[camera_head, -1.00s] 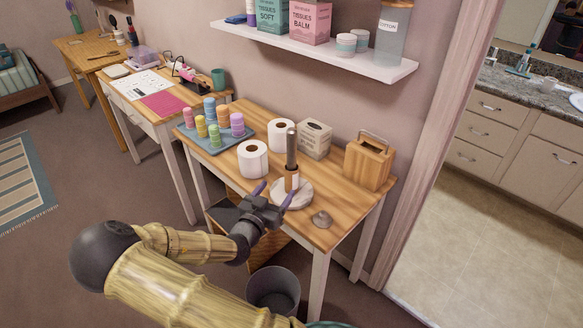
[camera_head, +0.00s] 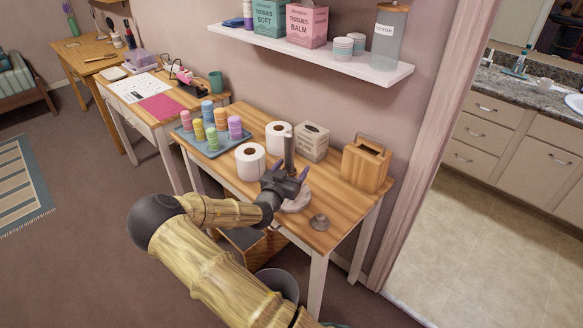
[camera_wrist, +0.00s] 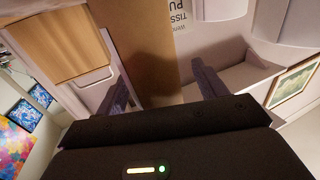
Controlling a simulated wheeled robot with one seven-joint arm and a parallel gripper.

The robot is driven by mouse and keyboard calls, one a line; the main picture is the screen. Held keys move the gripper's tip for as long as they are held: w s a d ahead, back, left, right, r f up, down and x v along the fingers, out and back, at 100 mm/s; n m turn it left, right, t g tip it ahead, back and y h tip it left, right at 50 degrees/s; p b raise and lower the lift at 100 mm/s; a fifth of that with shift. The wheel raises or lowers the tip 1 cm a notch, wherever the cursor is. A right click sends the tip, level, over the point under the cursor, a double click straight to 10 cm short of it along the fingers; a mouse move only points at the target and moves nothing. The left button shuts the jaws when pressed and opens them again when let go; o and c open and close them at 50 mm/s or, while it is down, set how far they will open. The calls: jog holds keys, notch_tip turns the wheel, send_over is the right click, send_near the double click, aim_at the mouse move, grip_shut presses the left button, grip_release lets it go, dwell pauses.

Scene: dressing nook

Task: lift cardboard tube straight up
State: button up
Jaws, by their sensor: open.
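The cardboard tube (camera_wrist: 150,45) is a plain brown cylinder. In the wrist view it fills the space between the fingers of my gripper (camera_wrist: 158,75), which is open. In the head view my gripper (camera_head: 286,172) is in front of the tube and hides most or all of it. A dark upright post (camera_head: 289,148) rises above the gripper. A round pale base (camera_head: 297,203) stands below it on the wooden table (camera_head: 338,205). I cannot tell whether either finger touches the tube.
Two white paper rolls (camera_head: 250,163) stand left of the gripper. A tissue box (camera_head: 312,141) is behind, a wooden box (camera_head: 366,165) at right. A small grey object (camera_head: 319,222) lies near the front edge. A white shelf (camera_head: 330,60) hangs above the table.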

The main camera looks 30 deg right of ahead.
jog(key=shift+s, duration=0.1)
jog(key=c, duration=1)
jog(key=shift+r+p, duration=7.85)
jog(key=shift+r, duration=4.95)
jog(key=shift+c, duration=0.2)
